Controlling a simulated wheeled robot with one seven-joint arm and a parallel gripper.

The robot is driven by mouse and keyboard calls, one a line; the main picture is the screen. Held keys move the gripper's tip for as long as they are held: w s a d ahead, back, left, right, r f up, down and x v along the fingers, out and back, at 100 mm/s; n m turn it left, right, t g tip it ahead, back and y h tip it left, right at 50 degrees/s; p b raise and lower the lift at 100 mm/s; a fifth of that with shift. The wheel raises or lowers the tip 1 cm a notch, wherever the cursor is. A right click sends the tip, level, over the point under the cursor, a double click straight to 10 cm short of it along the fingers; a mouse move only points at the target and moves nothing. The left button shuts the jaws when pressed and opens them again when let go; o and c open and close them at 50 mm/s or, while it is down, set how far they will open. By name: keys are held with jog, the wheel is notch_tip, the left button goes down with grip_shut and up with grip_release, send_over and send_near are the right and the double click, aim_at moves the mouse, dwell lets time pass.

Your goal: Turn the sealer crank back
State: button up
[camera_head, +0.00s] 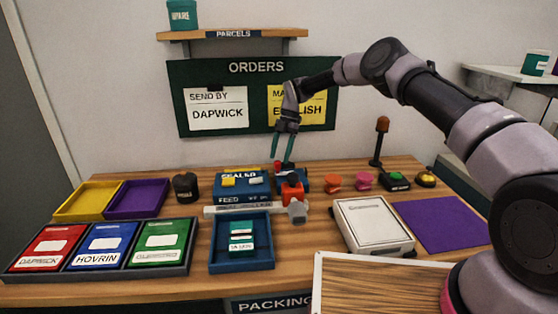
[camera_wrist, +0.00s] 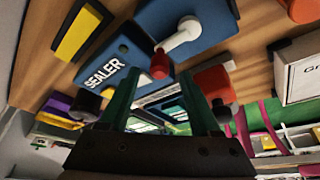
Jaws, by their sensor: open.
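The blue sealer (camera_head: 240,190) stands on the wooden bench under the orders board. In the wrist view its lettered face (camera_wrist: 103,75) is left of a pale crank arm (camera_wrist: 182,35) with a red knob (camera_wrist: 160,62). The crank arm sits on a blue block (camera_wrist: 205,12). My gripper (camera_head: 281,161) points down above the sealer's right end, its teal fingers apart. In the wrist view my gripper (camera_wrist: 158,74) has the knob between or just beyond its fingertips. I cannot tell whether they touch it. In the head view the crank is mostly hidden by my fingers.
An orange-red part (camera_head: 292,188) with a grey piece is right of the sealer. A blue tray (camera_head: 215,258) stands in front, a white box (camera_head: 374,226) to the right. Pink and orange spools (camera_head: 333,182) and a lamp post (camera_head: 378,145) stand behind. The purple mat (camera_head: 440,224) is clear.

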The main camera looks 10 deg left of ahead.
jog(key=v, duration=0.8)
jog(key=shift+r, duration=0.15)
